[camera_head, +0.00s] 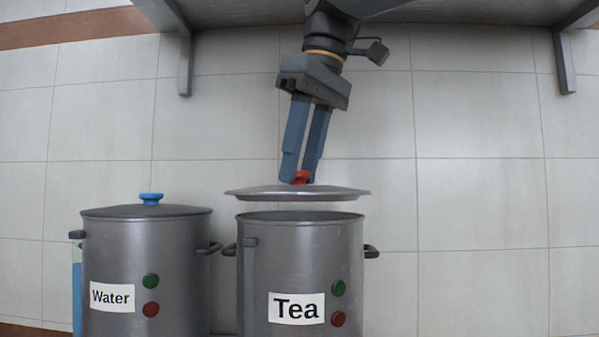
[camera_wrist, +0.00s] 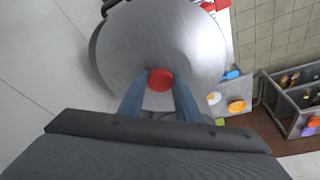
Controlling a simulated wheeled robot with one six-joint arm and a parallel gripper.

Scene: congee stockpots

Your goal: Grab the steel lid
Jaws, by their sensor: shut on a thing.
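The steel lid (camera_head: 252,193) with a red knob (camera_head: 301,177) hangs level a little above the open-topped pot labelled Tea (camera_head: 300,265). My gripper (camera_head: 301,180) points down and its blue fingers are shut on the red knob. In the wrist view the lid (camera_wrist: 158,40) is a large grey disc, with the red knob (camera_wrist: 160,80) between my fingertips. The lid hides part of the pot below it in the wrist view.
A second pot, labelled Water (camera_head: 145,265), stands to the left with a blue-knobbed lid (camera_head: 150,208) on it. A grey shelf (camera_head: 370,12) runs overhead. The wall right of the Tea pot is bare. A rack (camera_wrist: 290,100) with small items shows at right in the wrist view.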

